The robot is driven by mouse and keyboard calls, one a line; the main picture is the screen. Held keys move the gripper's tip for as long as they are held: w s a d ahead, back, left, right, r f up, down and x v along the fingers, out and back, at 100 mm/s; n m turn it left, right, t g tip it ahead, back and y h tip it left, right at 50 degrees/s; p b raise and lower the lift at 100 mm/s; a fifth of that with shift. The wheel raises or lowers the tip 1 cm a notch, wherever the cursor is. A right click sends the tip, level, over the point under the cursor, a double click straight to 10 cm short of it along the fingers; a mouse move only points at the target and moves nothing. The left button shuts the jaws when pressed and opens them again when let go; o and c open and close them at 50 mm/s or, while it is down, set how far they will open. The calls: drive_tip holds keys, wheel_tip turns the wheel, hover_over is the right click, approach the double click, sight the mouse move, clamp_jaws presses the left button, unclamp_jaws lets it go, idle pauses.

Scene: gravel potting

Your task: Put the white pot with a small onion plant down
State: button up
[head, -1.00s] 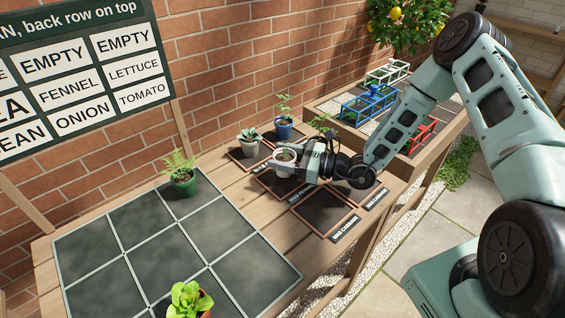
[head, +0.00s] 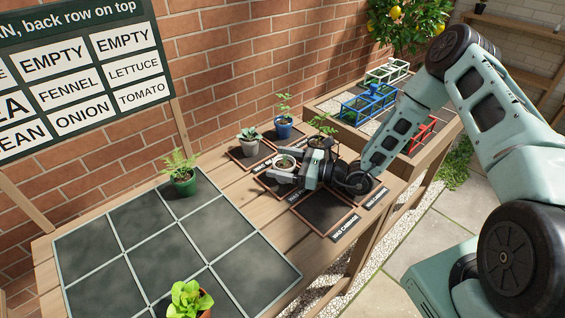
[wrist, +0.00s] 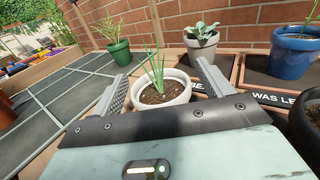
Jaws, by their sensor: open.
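The white pot with a small onion plant (wrist: 163,97) stands upright between my fingers in the wrist view, its thin green leaves rising from dark soil. In the head view the white pot (head: 284,164) appears low over a dark labelled square on the wooden bench. My gripper (head: 281,170) is open around it; in the wrist view one finger is on each side of the rim (wrist: 160,90). The pot's base is mostly hidden, so its contact with the square is hard to see.
A grey-white succulent pot (head: 249,143), a blue pot (head: 283,130) and a dark potted plant (head: 322,138) stand close by on framed squares. A green pot (head: 183,182) and a lettuce pot (head: 190,302) stand on the grid board (head: 152,232). Coloured frames (head: 370,104) lie behind.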

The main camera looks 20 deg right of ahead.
drive_tip(key=b+v, duration=0.1)
drive_tip(key=v, duration=1)
drive_tip(key=shift+s+d+r+b, duration=0.1)
drive_tip(key=shift+s+d+b, duration=0.15)
drive_tip(key=shift+b, duration=0.1)
drive_tip(key=s+a+r+n+g+h, duration=0.2)
drive_tip(key=s+a+r+n+g, duration=0.7)
drive_tip(key=s+a+n+g, duration=0.6)
drive_tip(key=s+r+n+t+h, duration=0.4)
drive_tip(key=s+r+n+h, duration=0.3)
drive_tip(key=n, duration=1)
drive_tip(key=shift+s+r+n+h, duration=0.4)
drive_tip(key=shift+s+h, duration=1.1)
drive_tip(key=shift+h, duration=1)
